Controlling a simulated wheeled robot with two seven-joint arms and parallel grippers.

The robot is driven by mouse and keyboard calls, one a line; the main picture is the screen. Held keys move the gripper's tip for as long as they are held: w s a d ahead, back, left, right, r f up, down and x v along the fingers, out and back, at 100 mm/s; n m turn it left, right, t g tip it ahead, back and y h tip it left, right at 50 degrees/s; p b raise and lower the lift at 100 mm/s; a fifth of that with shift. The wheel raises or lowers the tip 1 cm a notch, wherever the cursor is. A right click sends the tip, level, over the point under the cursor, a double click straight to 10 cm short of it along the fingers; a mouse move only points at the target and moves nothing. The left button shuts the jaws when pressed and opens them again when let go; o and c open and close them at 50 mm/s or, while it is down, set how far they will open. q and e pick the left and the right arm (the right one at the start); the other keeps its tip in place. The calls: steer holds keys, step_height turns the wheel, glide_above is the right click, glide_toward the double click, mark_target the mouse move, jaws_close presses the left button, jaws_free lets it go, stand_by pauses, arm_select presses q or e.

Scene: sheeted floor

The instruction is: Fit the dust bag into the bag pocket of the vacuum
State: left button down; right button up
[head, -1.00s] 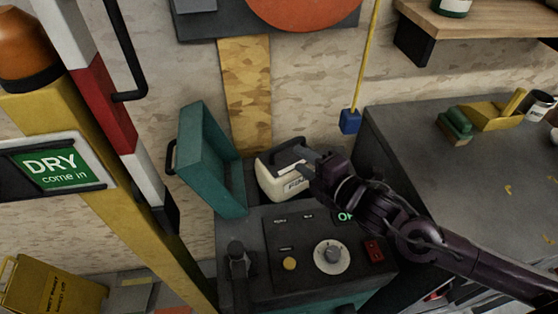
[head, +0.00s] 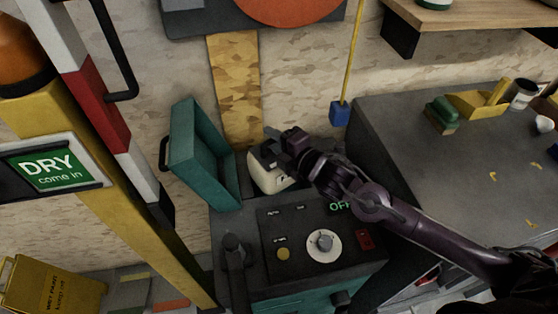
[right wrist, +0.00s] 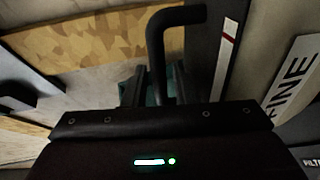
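The vacuum (head: 300,240) is a dark and teal machine with a control panel. Its teal lid (head: 195,150) stands open at the left. The cream dust bag (head: 266,180) with a dark top sits behind the panel, beside the lid; its lower part and the pocket are hidden. My right gripper (head: 272,138) is over the bag's top. In the right wrist view its fingers (right wrist: 155,92) look apart, on either side of a black bent handle (right wrist: 160,50), with teal behind. Lettering ending in "INE" shows at the right there. My left gripper is out of view.
A grey bench (head: 460,150) with a green block, yellow piece and cup stands at the right. A blue block (head: 340,112) hangs on a yellow cord behind my arm. A yellow post with a "DRY" sign (head: 52,165) stands at the left.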

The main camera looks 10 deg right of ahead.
jaws_close()
stand_by(1.2)
